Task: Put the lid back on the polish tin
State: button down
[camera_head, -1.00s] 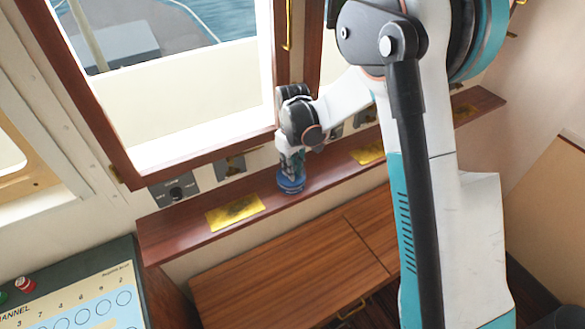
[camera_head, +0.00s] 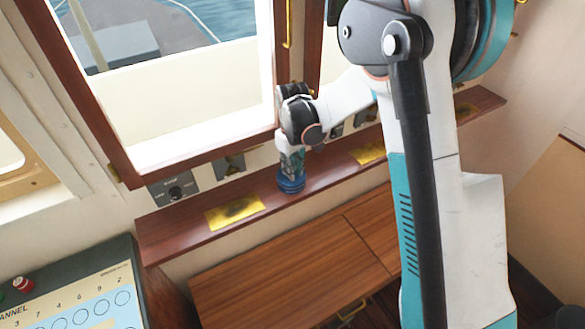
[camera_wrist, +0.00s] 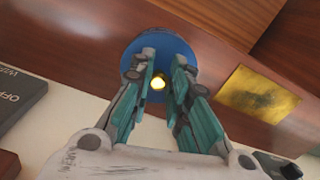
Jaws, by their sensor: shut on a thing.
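A round blue lid (camera_wrist: 188,62) with a small bright yellow knob at its middle shows in the wrist view, directly under my gripper. My gripper (camera_wrist: 160,80) has its two fingers on either side of the knob and is shut on the lid. In the head view my gripper (camera_head: 291,168) points down at the wooden ledge, with the blue round shape (camera_head: 291,186) beneath its fingertips. That shape is low at the ledge. I cannot make out the tin's body apart from the lid, nor whether the lid is seated on it.
The brown ledge (camera_head: 180,228) runs under the window, with a brass plate (camera_head: 235,212) left of my gripper and another brass plate (camera_head: 368,152) to its right. Grey switch boxes (camera_head: 174,190) are on the wall behind. A wooden cabinet top (camera_head: 290,275) lies below in front.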

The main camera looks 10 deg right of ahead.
dwell(0.4)
jog(key=c, duration=1.4)
grip_release()
jog(key=shift+c, duration=0.2)
jog(key=shift+o, duration=0.5)
jog(key=o, duration=0.4)
jog(key=shift+r+p, duration=1.7)
jog(key=shift+r, duration=1.8)
jog(key=shift+c, duration=0.7)
